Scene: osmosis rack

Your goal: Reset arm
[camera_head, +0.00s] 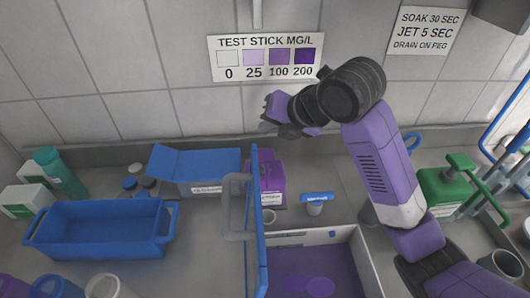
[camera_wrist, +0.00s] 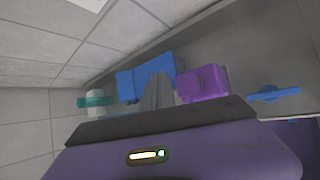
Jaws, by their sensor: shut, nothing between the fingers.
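My arm is raised and bent on the right side of the head view. My gripper (camera_head: 272,122) is held in front of the tiled wall, above the purple container (camera_head: 272,180) and clear of the counter. In the wrist view the gripper fingers (camera_wrist: 159,88) are together, with nothing between them. Beyond them in that view are a blue box (camera_wrist: 140,78) and the purple container (camera_wrist: 202,82).
A blue bin (camera_head: 98,232) and a blue-lidded box (camera_head: 195,168) stand at left. An upright blue panel (camera_head: 256,225) with a grey handle is near the middle. A purple-floored tray (camera_head: 352,245), a green container (camera_head: 445,188) and a blue rack (camera_head: 500,125) are to the right.

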